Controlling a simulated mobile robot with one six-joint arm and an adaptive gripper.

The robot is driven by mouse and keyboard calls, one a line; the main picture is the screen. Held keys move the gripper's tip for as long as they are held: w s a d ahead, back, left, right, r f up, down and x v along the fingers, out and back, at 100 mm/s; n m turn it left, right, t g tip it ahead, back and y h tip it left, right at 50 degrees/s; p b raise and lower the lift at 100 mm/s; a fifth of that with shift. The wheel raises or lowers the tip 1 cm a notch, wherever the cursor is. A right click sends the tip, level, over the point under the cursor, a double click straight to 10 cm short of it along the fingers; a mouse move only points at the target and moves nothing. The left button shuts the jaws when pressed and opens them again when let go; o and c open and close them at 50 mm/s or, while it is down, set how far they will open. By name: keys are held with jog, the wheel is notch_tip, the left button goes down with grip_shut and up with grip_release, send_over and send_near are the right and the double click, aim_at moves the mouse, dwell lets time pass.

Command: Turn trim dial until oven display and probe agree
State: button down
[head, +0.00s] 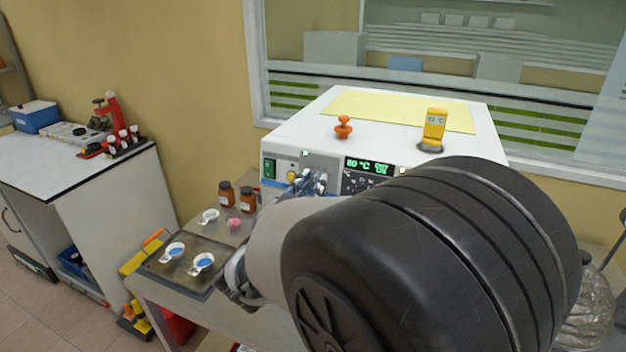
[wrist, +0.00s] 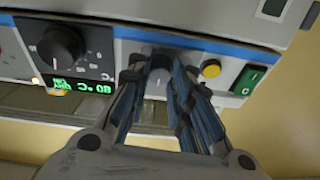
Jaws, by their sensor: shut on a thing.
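The oven (head: 310,120) is a white box with a front panel. Its green display (head: 368,166) reads 80 °C and shows upside down in the wrist view (wrist: 82,87). The yellow probe reader (head: 435,124) stands on top; its small reading looks like 82 °C, but I cannot be sure. My gripper (wrist: 160,62) is at the panel, its fingers closed around a small dark knob, apparently the trim dial (wrist: 158,64), mostly hidden between them. In the head view my gripper (head: 308,184) is left of the display, partly behind my arm.
A large black knob (wrist: 62,46), a yellow button (wrist: 211,69) and a green switch (wrist: 248,79) flank my gripper. An orange knob-like piece (head: 343,127) stands on the oven. Brown bottles (head: 247,200) and a tray (head: 160,262) with small dishes sit at left.

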jog(key=shift+m, duration=0.3)
jog(key=shift+a+m+g+h+b, duration=0.15)
jog(key=shift+m+h+b, duration=0.4)
jog(key=shift+m, duration=1)
jog(key=shift+m+g+h+b, duration=0.3)
jog(key=shift+m+b, duration=0.45)
jog(key=shift+m, duration=0.8)
jog(key=c, duration=1.4)
grip_release()
